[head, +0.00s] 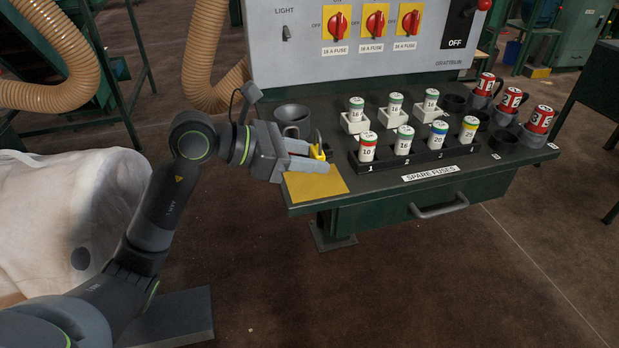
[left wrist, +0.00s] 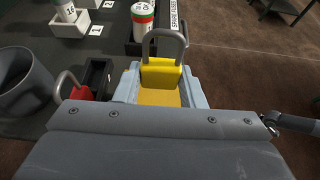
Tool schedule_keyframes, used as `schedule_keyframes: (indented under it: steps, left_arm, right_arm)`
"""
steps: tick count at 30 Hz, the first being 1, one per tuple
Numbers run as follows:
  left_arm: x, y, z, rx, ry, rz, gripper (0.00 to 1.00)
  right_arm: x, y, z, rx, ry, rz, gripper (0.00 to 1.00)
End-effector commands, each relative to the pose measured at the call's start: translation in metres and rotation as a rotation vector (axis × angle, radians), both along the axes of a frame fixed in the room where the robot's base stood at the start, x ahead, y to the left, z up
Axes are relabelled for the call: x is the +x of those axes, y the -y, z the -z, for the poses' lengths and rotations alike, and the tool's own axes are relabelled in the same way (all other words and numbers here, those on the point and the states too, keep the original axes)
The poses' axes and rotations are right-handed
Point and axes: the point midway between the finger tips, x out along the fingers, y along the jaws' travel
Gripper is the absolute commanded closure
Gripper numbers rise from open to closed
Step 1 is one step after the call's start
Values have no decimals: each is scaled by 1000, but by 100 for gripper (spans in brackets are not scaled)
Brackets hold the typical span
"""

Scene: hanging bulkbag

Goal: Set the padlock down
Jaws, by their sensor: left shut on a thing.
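The padlock (left wrist: 161,73) has a yellow body and a grey shackle. My left gripper (left wrist: 160,88) is shut on its body, one finger on each side, with the shackle pointing away from the palm. In the head view the padlock (head: 317,152) shows as a small yellow piece at the tips of my left gripper (head: 316,157). It is over the yellow pad (head: 318,187) at the table's front left corner. I cannot tell whether it touches the pad. My right gripper is not in view.
A dark round cup (head: 293,118) stands behind the gripper. A red padlock (left wrist: 80,93) shows left of it in the wrist view. A black fuse rack (head: 425,152) stands right of the pad. The grey switch panel (head: 360,60) rises behind. The pad's front part is bare.

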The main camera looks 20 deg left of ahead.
Motion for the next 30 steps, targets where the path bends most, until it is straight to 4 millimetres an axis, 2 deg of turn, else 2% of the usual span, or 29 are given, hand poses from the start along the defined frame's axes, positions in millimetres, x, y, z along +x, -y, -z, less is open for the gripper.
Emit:
schedule_keyframes:
  steps: [5,11,24,25,30]
  left_arm:
    - [0,0,14,0,-2,-2,88]
    - [0,0,41,-2,-2,-1,88]
    - [0,0,45,0,2,-1,88]
    - [0,0,45,1,1,-1,63]
    - [0,0,45,1,1,-1,42]
  right_arm:
    - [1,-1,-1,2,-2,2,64]
    - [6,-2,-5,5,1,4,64]
    - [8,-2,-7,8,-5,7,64]
    - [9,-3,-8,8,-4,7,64]
    - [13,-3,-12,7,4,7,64]
